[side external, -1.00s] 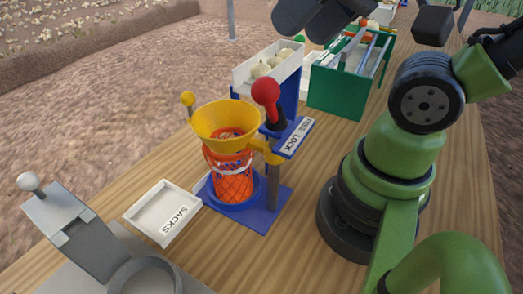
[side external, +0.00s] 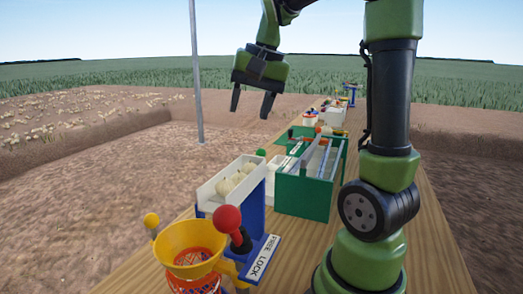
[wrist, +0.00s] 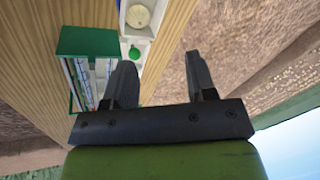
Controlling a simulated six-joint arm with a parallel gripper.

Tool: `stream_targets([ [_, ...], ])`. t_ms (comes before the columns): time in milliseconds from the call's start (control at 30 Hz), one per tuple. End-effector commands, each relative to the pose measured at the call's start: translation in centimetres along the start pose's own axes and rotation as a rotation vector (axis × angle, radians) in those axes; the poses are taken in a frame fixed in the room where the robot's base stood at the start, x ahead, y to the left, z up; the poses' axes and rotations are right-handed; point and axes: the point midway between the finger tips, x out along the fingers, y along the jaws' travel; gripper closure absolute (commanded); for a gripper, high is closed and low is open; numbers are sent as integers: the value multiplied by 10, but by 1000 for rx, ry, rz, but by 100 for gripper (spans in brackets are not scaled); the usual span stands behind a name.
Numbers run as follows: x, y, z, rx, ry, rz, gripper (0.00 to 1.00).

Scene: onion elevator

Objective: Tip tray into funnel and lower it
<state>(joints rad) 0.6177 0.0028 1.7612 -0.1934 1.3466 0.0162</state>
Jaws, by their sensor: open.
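My gripper (side external: 251,110) is open and empty, with its fingers pointing down, high above the bench. In the wrist view the gap between its fingers (wrist: 160,68) holds nothing. A white tray (side external: 249,184) with several pale onions sits on a blue stand (side external: 255,208), below my gripper in the side view. Part of the tray with one onion (wrist: 138,15) shows at the top of the wrist view. A green knob (side external: 261,153) is at the tray's far end. The yellow funnel (side external: 181,243) stands in front of the tray, over an orange net sack (side external: 199,259).
A red-balled lever (side external: 228,217) rises beside the funnel, near a "FREE LOCK" label (side external: 263,258). A green rack (side external: 306,193) stands right of the tray. A grey pole (side external: 196,80) rises at the left. Open air surrounds my gripper.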

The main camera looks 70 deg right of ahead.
Motion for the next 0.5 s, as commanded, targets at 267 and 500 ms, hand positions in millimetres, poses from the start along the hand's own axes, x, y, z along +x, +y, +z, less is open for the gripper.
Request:
stream_targets([
  [267, 20, 51, -70, 289, -68, 83, 49],
  [500, 41, 58, -73, 310, -78, 90, 49],
])
